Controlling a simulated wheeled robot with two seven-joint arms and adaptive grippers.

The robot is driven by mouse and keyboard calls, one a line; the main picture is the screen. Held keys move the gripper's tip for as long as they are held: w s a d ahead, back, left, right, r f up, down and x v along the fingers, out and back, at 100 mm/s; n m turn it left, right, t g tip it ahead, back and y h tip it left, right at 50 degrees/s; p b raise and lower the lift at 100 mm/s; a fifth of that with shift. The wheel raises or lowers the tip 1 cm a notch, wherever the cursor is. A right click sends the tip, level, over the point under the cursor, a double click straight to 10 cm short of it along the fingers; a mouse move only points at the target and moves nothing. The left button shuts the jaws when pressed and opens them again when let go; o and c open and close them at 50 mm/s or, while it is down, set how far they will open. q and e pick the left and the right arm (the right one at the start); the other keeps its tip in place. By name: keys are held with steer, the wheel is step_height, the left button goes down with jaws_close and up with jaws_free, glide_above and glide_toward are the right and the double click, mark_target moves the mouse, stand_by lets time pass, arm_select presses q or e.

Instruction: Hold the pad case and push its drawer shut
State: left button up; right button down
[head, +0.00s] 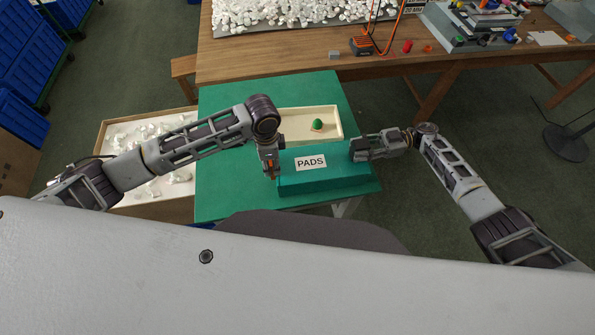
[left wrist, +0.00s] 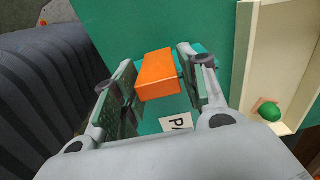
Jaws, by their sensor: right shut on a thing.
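The green pad case (head: 325,180) with its PADS label lies at the front of the green table. My left gripper (head: 271,172) is at the case's left end, fingers apart. An orange block (left wrist: 158,75) sits between those fingers in the left wrist view; I cannot tell what it is fixed to.
A wooden workbench (head: 290,62) with white pieces and tools is at the back.

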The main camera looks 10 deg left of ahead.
arm_select(q)
steer(key=shift+o, duration=0.8)
arm_select(e)
steer(key=shift+r, duration=0.1)
arm_select(q)
steer(key=shift+r, duration=0.15)
step_height(320, 180, up, 12)
stand_by(0.7)
arm_select(e)
steer(key=c, duration=0.9)
jaws_free()
steer(key=shift+d, duration=0.1)
steer(key=shift+v, duration=5.9)
